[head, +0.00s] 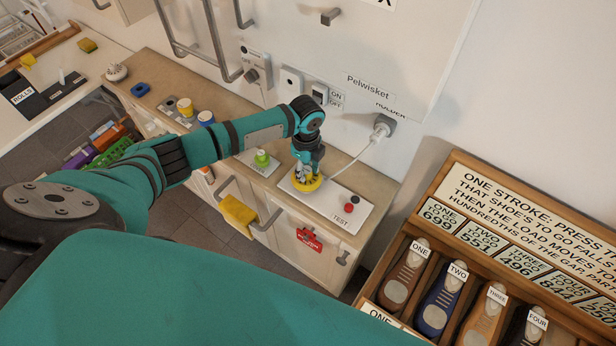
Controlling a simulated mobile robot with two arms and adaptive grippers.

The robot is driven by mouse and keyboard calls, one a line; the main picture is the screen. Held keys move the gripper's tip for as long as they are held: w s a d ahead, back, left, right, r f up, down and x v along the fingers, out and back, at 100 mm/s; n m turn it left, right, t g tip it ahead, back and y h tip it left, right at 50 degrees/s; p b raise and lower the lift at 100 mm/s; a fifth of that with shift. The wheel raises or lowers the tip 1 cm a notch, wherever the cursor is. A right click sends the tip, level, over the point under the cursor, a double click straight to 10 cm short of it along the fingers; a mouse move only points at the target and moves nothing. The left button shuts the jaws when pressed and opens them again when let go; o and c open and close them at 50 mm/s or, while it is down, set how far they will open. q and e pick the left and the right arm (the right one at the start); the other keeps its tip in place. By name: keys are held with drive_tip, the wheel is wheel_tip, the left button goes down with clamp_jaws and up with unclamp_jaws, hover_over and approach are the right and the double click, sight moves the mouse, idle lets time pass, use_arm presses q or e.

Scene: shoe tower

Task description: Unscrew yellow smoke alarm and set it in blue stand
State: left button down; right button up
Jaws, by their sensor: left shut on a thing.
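The yellow smoke alarm (307,186) is a round yellow disc at the white panel marked TEST on the counter. My left gripper (303,174) reaches down onto it from above and is shut on it; the fingers hide part of its top. I cannot tell whether the alarm touches the panel. A small blue holder (140,89) with a dark middle sits at the far left of the counter; it looks like the blue stand. My right gripper is not in view.
The white panel (343,217) carries a red and a black button. A green-topped item (262,158), yellow and blue cups (185,107) and a white domed thing (116,72) stand on the counter. A shoe rack (480,240) fills the right. A cable hangs from the wall plug (382,126).

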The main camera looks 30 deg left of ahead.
use_arm(q)
drive_tip(key=shift+s+f, duration=0.1)
drive_tip(key=shift+f, duration=0.35)
drive_tip(key=c, duration=0.9)
unclamp_jaws()
drive_tip(key=shift+r, duration=0.1)
drive_tip(key=shift+r+p, duration=1)
drive_tip(key=shift+r, duration=3.45)
